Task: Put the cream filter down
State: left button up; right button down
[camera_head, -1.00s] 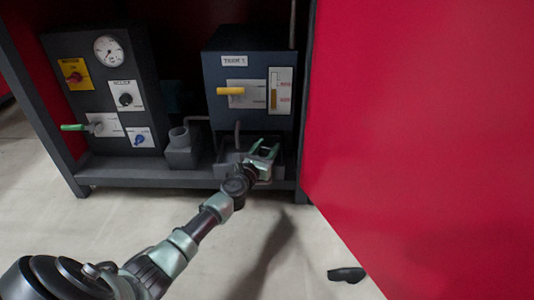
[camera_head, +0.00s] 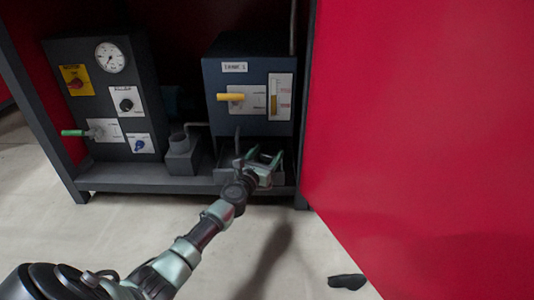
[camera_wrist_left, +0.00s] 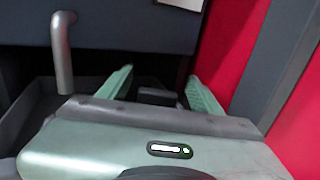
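I see no cream filter in either view. My left gripper (camera_head: 264,158) is at the tray under the tank box, at the right of the cabinet's lower shelf. In the left wrist view its two green fingers (camera_wrist_left: 160,76) are spread apart, with nothing visibly held between them. A small dark block (camera_wrist_left: 157,96) shows between the fingers; I cannot tell what it belongs to. The grey tray (camera_head: 228,177) is partly hidden behind the gripper, and its inside is mostly hidden. My right gripper is not in view.
The blue-grey tank box (camera_head: 255,58) with a yellow handle (camera_head: 231,97) stands above the tray. A grey funnel-like part (camera_head: 182,155) and a control panel (camera_head: 110,75) are to the left. A red panel (camera_head: 420,130) fills the right. A dark shape (camera_head: 346,282) lies low on the floor.

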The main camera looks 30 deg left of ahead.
pick_arm(q)
jog(key=shift+s+f, duration=0.15)
jog(key=shift+f, duration=0.35)
jog(key=shift+r, duration=0.2)
jog(key=shift+r+p, duration=0.5)
jog(key=shift+p, duration=0.05)
jog(key=s+d+p, duration=0.2)
jog(key=s+p, duration=0.1)
jog(key=s, duration=0.8)
jog(key=shift+s, duration=0.35)
jog(key=shift+r, duration=0.1)
